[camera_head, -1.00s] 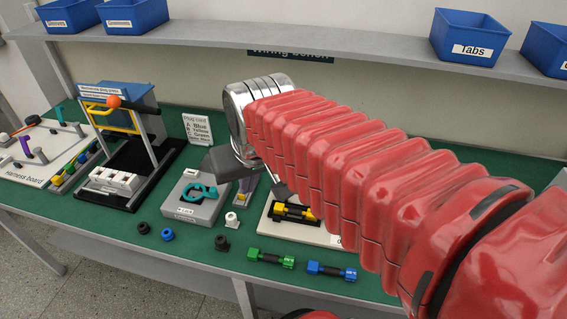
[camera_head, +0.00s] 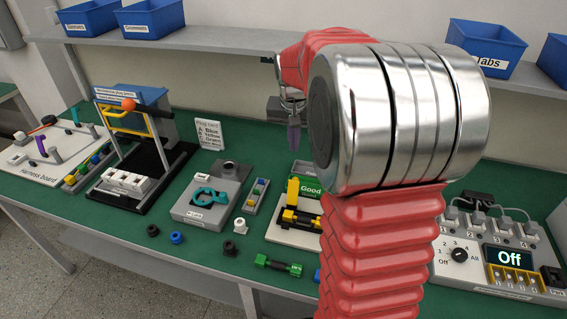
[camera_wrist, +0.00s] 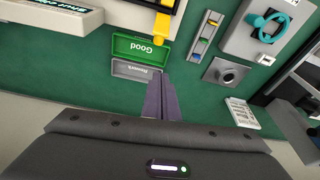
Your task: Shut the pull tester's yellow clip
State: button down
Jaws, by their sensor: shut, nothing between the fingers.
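The pull tester (camera_head: 290,235) is a white base with black and yellow parts at the middle of the bench. Its yellow clip (camera_head: 293,190) stands up from the base in the head view, partly beside my arm. In the wrist view the yellow clip (camera_wrist: 163,25) shows at the top, pointing toward the green tray. My gripper (camera_head: 293,138) is above the back of the bench, behind the tester, apart from the clip. In the wrist view its fingers (camera_wrist: 162,100) are together and empty, below the trays. My arm hides the tester's right side in the head view.
A green Good tray (camera_wrist: 140,47) and a grey tray (camera_wrist: 137,70) lie between my gripper and the tester. A grey fixture with a teal clamp (camera_head: 211,191) stands left. A switch box reading Off (camera_head: 503,256) stands right. A shelf with blue bins (camera_head: 484,47) runs above.

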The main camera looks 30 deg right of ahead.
aim_at(294, 191)
jog(key=shift+w+d+f, duration=0.3)
jog(key=shift+d+f, duration=0.15)
jog(key=shift+d, duration=0.35)
jog(key=shift+f, duration=0.15)
notch_tip(294, 191, down, 9)
jog(key=s+a, duration=0.1)
dwell(0.6)
jog(key=shift+a, duration=0.1)
